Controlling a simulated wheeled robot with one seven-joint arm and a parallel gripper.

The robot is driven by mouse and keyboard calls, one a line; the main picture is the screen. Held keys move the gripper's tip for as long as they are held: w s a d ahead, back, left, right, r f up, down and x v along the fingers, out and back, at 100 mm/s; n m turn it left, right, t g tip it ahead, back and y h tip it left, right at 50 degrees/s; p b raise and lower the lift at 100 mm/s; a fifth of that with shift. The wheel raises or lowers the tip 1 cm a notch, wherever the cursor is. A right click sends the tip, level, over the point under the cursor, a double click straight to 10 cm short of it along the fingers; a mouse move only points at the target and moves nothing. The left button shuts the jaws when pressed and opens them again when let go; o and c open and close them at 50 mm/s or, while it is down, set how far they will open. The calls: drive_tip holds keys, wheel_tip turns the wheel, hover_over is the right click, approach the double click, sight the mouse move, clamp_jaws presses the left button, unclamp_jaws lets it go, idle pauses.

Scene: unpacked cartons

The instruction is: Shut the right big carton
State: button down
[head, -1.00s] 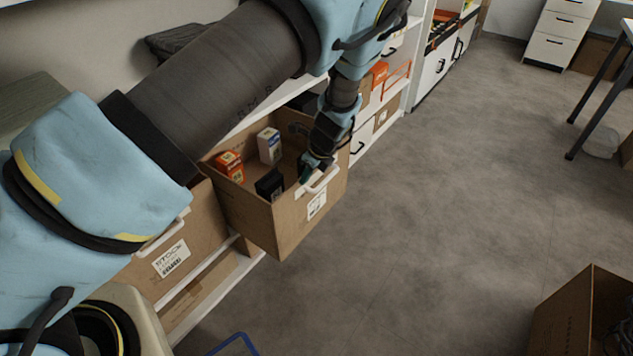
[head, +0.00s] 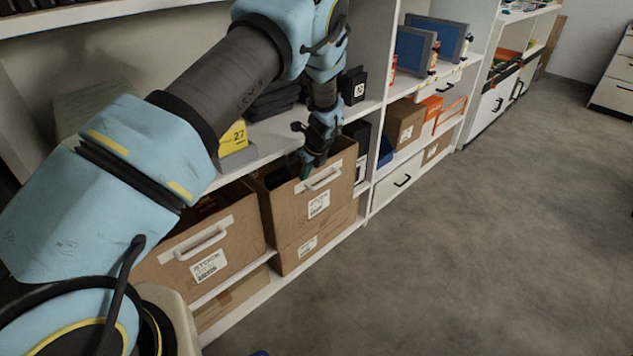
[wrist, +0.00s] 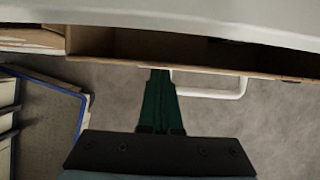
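The right big carton (head: 342,199) is a brown open-topped drawer box with a white handle and a stock label, on the lower shelf. Most of it is under the white shelf board; its front still stands a little out, with a narrow dark opening behind the front wall. My gripper (head: 306,172) is at the top of its front, left of the handle. In the wrist view, my gripper's green fingers (wrist: 160,78) are together with nothing between them, tips at the front wall (wrist: 205,72) beside the white handle (wrist: 240,92). Whether they press on it is hard to tell.
The left big carton (head: 165,262) stands beside it on the same shelf. The white shelf board (head: 262,152) passes close above the cartons. More cartons stand below. A blue-edged panel (wrist: 50,110) lies left in the wrist view. The grey floor (head: 450,260) is clear at right.

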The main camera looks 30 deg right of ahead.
drive_tip(key=shift+w+a, duration=0.25)
drive_tip(key=shift+w, duration=0.6)
drive_tip(key=shift+w+a, duration=0.25)
drive_tip(key=shift+w, duration=0.6)
drive_tip(key=shift+w+r, duration=0.1)
